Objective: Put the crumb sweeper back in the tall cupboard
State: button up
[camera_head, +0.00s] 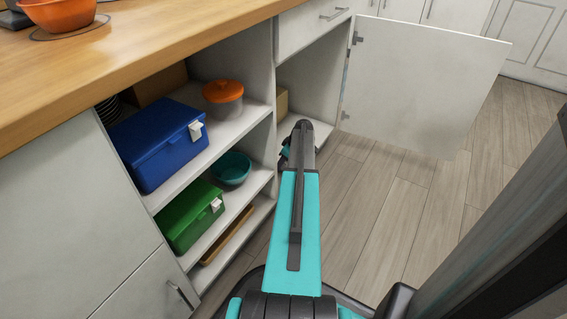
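I cannot make out a crumb sweeper in the head view. My arm reaches forward toward an open base cupboard (318,75) with its white door (425,85) swung out to the right. My gripper (285,155) is at the far end of the arm, near the front of that cupboard's floor. The wrist hides most of it, so its fingers and anything between them do not show. I cannot tell which cupboard is the tall one; white cupboard fronts (455,12) stand at the back.
Open shelves on the left hold a blue box (160,145), an orange-lidded jar (224,98), a teal bowl (231,169), a green box (190,214) and a wooden tray (228,238). An orange bowl (60,14) sits on the counter (150,45). The floor (400,200) right of my arm is clear.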

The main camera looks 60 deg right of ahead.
jog(key=shift+f, duration=0.15)
jog(key=o, duration=1)
jog(key=p+v, duration=0.5)
jog(key=v, duration=0.7)
jog(key=shift+s, duration=0.1)
